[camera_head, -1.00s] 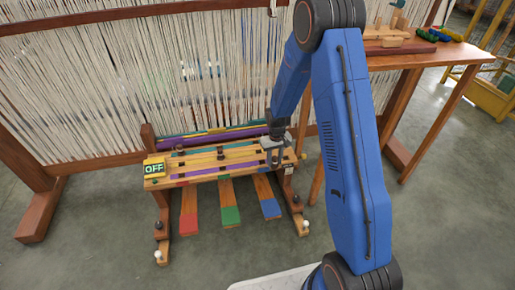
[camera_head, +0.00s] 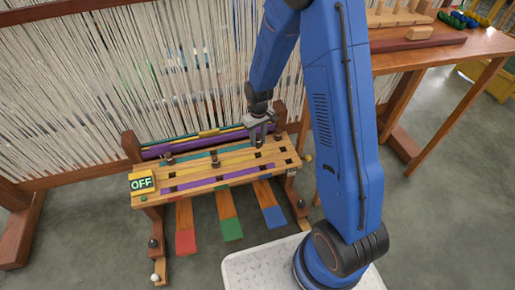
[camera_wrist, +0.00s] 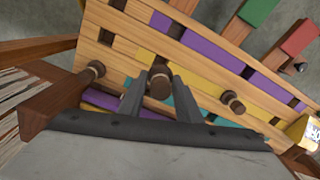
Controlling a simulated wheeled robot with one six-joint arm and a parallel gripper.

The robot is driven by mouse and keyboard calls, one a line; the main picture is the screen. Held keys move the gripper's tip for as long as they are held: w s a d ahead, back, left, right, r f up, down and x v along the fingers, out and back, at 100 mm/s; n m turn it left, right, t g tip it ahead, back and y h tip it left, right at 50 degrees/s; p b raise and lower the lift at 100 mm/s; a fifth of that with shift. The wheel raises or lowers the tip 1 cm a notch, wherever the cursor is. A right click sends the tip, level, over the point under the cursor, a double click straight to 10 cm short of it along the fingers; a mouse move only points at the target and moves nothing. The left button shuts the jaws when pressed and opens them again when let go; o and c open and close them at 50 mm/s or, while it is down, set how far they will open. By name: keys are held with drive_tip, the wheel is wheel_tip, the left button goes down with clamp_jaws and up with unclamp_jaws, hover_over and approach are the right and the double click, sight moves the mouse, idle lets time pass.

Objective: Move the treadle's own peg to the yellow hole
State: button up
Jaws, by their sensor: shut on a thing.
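The pegboard (camera_head: 285,150) above the treadles has teal, yellow (camera_head: 238,159) and purple (camera_head: 212,181) strips with dark square holes. My gripper (camera_head: 260,133) is over its right part, shut on a dark brown peg (camera_wrist: 160,84). The peg shows between the fingers in the wrist view, near the yellow and teal rows. I cannot tell whether its lower end is in a hole. Red (camera_head: 186,242), green (camera_head: 231,229) and blue (camera_head: 273,216) treadle ends lie below.
A yellow box reading OFF (camera_head: 142,183) sits at the board's left end. Loom threads (camera_head: 100,80) hang close behind. A wooden table (camera_head: 440,55) with blocks stands at the right. Grey floor is open in front at left.

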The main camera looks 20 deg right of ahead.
sight(258, 148)
drive_tip(key=shift+f, duration=2.85)
drive_tip(key=shift+f, duration=0.6)
drive_tip(key=o, duration=1)
drive_tip(key=shift+r, duration=0.1)
